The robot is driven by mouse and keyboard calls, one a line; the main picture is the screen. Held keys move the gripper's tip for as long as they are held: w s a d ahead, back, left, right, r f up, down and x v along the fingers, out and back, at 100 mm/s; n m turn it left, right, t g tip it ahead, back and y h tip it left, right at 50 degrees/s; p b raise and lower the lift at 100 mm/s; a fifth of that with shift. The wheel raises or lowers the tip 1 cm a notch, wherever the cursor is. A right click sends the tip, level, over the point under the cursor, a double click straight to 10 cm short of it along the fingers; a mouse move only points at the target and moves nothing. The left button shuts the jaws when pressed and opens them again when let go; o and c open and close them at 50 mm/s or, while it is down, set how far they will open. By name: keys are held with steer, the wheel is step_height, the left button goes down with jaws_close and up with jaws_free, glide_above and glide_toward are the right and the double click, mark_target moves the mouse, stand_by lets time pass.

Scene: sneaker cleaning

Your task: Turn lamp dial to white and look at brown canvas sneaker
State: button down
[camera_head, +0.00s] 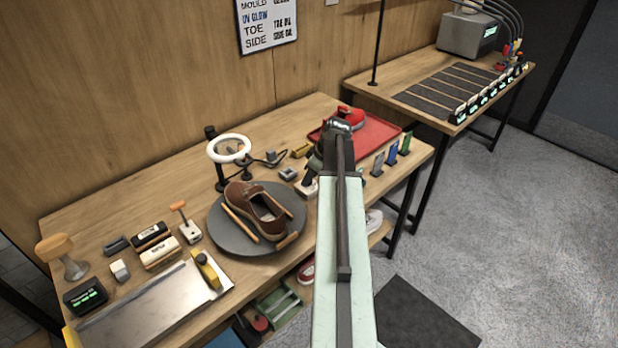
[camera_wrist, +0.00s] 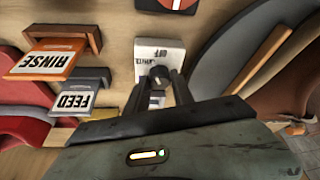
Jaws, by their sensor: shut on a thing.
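The brown canvas sneaker (camera_head: 262,207) sits on a grey round turntable (camera_head: 225,232) between wooden rods. The white ring lamp (camera_head: 229,148) stands behind it and looks unlit. The lamp's white dial box (camera_wrist: 149,52), with "OFF" printed on it, is on the bench right of the turntable. Its dark knob (camera_wrist: 159,73) is between the fingers of my gripper (camera_wrist: 160,86), which is shut on it. In the head view my arm hides most of the dial box and the fingertips. The dial's setting is too small to read.
Orange RINSE (camera_wrist: 45,60) and grey FEED (camera_wrist: 77,100) blocks lie beside the dial box. The turntable's edge (camera_wrist: 230,72) is close on the other side. A red tray (camera_head: 378,132) is behind my gripper, and tools cover the bench's left part.

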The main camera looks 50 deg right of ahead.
steer(key=n+y, duration=0.1)
steer(key=n, duration=0.2)
steer(key=n+g+y, duration=0.1)
steer(key=n, duration=0.2)
steer(key=shift+w+d, duration=0.1)
steer(key=shift+d, duration=0.05)
stand_by(0.4)
steer(key=c, duration=1.1)
jaws_free()
steer(key=p+v, duration=0.7)
steer(key=shift+d+r, duration=0.15)
steer(key=shift+r, duration=0.25)
